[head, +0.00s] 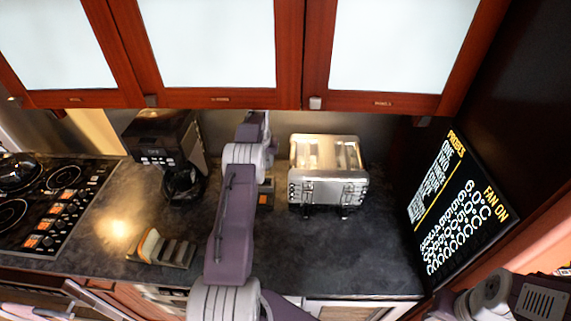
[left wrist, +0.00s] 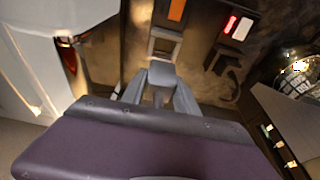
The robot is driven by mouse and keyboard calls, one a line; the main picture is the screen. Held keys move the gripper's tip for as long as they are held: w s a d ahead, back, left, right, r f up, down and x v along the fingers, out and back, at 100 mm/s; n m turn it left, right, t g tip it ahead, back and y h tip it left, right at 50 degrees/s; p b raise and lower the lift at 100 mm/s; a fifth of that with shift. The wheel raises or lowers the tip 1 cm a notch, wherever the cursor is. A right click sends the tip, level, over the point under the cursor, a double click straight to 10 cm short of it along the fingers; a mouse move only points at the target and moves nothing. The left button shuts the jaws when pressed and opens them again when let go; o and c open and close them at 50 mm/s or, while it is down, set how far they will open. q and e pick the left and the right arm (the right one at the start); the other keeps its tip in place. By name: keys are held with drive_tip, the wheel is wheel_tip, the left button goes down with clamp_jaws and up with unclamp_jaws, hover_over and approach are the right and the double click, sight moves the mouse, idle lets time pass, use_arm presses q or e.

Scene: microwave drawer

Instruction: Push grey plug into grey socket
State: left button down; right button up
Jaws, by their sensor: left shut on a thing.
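My left gripper (left wrist: 158,97) is shut on the grey plug (left wrist: 161,74) in the left wrist view. The plug sits between the fingertips and points away from the camera. A grey-framed socket (left wrist: 164,44) lies just beyond the plug, in line with it. I cannot tell whether the plug touches the socket or how deep it is. In the head view my left arm reaches across the counter to the back wall and hides the plug and the socket. Part of my right arm shows at the lower right, with no fingers visible.
A metal toaster (head: 326,172) stands right of my left arm, and a coffee machine (head: 166,145) stands left. A toast rack (head: 162,248) sits nearer the front. Cabinets (head: 220,99) hang above. The counter (head: 310,250) is clear in front of the toaster.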

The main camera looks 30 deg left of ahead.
use_arm(q)
drive_tip(key=shift+s+a, duration=0.2)
drive_tip(key=shift+s, duration=0.1)
drive_tip(key=shift+w+d+f+b, duration=0.25)
drive_tip(key=shift+w+f+b, duration=0.1)
drive_tip(key=shift+f, duration=0.1)
drive_tip(key=f+b, duration=0.1)
drive_tip(key=f, duration=0.1)
drive_tip(key=f+b, duration=0.1)
drive_tip(key=shift+s+a+f+b, duration=0.15)
drive_tip(key=shift+s+f+b, duration=0.05)
drive_tip(key=shift+f+b, duration=0.2)
drive_tip(key=shift+w+f, duration=0.1)
drive_tip(key=shift+f, duration=0.5)
drive_tip(key=shift+r, duration=0.1)
drive_tip(key=shift+b, duration=0.5)
drive_tip(key=shift+s+d+b+x, duration=0.1)
drive_tip(key=shift+s+b+x, duration=0.1)
drive_tip(key=shift+b+x, duration=0.55)
drive_tip(key=shift+s+d+b+x, duration=0.15)
drive_tip(key=shift+b+x, duration=0.4)
drive_tip(key=shift+x, duration=0.4)
drive_tip(key=shift+s, duration=0.1)
